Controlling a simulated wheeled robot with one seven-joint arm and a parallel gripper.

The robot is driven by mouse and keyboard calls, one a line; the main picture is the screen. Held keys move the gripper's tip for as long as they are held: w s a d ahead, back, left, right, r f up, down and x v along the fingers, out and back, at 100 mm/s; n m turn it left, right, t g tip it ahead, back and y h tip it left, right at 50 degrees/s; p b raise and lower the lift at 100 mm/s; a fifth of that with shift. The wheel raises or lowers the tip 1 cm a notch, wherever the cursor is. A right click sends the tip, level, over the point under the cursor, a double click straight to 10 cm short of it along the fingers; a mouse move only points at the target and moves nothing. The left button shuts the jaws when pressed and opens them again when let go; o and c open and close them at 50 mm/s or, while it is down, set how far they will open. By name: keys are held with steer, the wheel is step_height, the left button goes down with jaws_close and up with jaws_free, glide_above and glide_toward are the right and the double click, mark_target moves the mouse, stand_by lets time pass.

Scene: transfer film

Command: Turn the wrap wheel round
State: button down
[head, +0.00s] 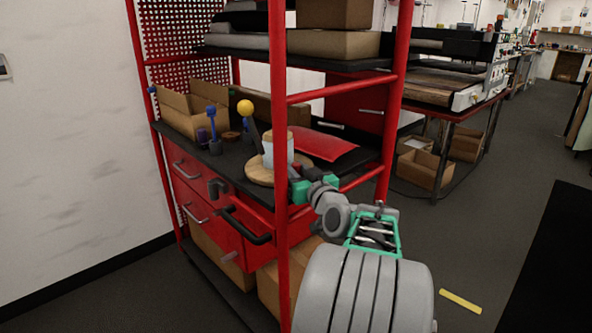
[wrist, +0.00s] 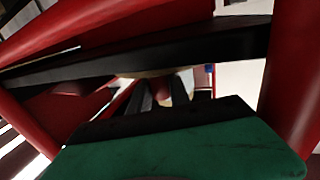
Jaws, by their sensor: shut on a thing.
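The wrap wheel (head: 258,176) is a round, light wooden disc on the dark worktop of the red rack, with a white roll (head: 270,150) standing on it. In the wrist view my two dark fingers (wrist: 162,95) are closed around a small reddish-brown knob (wrist: 161,86), just under a pale strip that looks like the wheel's rim (wrist: 150,72).
A red upright (head: 281,110) and a slanting red rail (head: 350,182) stand close to my arm. A yellow-knobbed lever (head: 246,108), blue-topped tools (head: 212,125), a cardboard box (head: 188,108) and a red packet (head: 325,145) are on the worktop. A yellow strip (head: 460,301) lies on open floor at right.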

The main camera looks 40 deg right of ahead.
steer(key=shift+d+f+b, duration=0.2)
steer(key=shift+d+b, duration=0.1)
steer(key=shift+b, duration=0.5)
steer(key=shift+d+r, duration=0.2)
steer(key=shift+d, duration=0.05)
steer(key=c, duration=1.2)
jaws_free()
steer(key=shift+s, duration=0.1)
steer(key=v, duration=0.7)
steer(key=shift+s, duration=0.35)
steer(key=shift+a, duration=0.15)
